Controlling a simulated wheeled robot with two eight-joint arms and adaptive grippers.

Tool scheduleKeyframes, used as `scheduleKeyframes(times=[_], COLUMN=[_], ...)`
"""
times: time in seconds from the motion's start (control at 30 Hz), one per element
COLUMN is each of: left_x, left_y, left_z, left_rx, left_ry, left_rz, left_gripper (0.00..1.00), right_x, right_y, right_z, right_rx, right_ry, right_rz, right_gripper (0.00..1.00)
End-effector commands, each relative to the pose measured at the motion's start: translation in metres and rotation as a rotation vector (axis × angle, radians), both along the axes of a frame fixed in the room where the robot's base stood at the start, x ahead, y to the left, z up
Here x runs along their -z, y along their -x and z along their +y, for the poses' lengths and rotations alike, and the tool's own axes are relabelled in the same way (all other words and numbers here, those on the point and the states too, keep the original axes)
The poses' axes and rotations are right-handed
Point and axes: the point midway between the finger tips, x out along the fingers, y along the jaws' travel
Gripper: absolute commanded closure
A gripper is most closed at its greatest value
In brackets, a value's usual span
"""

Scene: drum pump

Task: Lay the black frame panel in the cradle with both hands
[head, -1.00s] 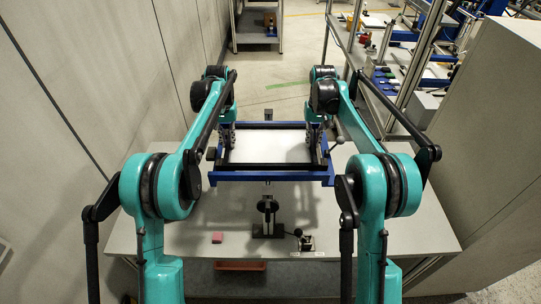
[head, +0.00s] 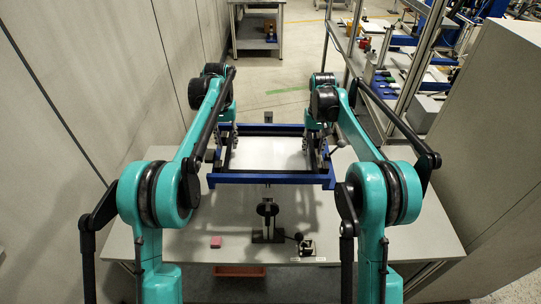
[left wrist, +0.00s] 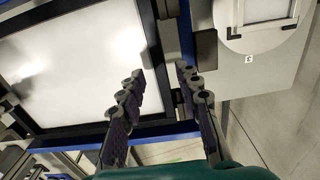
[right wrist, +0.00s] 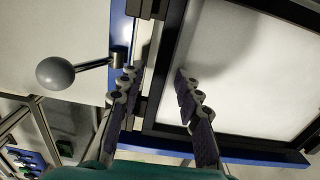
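The black frame panel (head: 272,173), with its white sheet, lies flat within the outline of the blue cradle (head: 272,181) on the table; I cannot tell whether it is fully seated. My left gripper (head: 226,146) is at its left side. In the left wrist view the fingers (left wrist: 161,72) stand apart on either side of the black side bar (left wrist: 149,35). My right gripper (head: 318,148) is at its right side. In the right wrist view its fingers (right wrist: 156,74) also stand apart beside the black bar (right wrist: 174,50).
A lever with a grey ball (right wrist: 55,74) sticks out beside my right gripper. A black stand (head: 267,211), a black knob (head: 299,237) and a pink block (head: 216,242) are at the table's front. The table's left front is mostly clear.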

Motion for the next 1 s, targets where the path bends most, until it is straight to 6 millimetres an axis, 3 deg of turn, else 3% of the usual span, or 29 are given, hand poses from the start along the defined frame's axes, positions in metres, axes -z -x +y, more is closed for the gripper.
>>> scheduleKeyframes(times=[0.3, 0.57, 0.73, 1.0], left_x=[-0.068, -0.089, -0.09, -0.09], left_y=[0.0, 0.0, 0.0, 0.0], left_z=[0.0, 0.0, 0.0, 0.0], left_rx=[0.0, 0.0, 0.0, 0.0], left_ry=[0.0, 0.0, 0.0, 0.0], left_rz=[0.0, 0.0, 0.0, 0.0], left_gripper=[0.66, 0.66, 0.66, 0.66], right_x=[0.0, -0.003, -0.027, -0.086], right_y=[0.0, 0.0, 0.0, 0.0], right_z=[0.0, 0.0, 0.0, 0.0], right_rx=[0.0, 0.0, 0.0, 0.0], right_ry=[0.0, 0.0, 0.0, 0.0], right_rz=[0.0, 0.0, 0.0, 0.0], right_gripper=[0.66, 0.66, 0.66, 0.66])
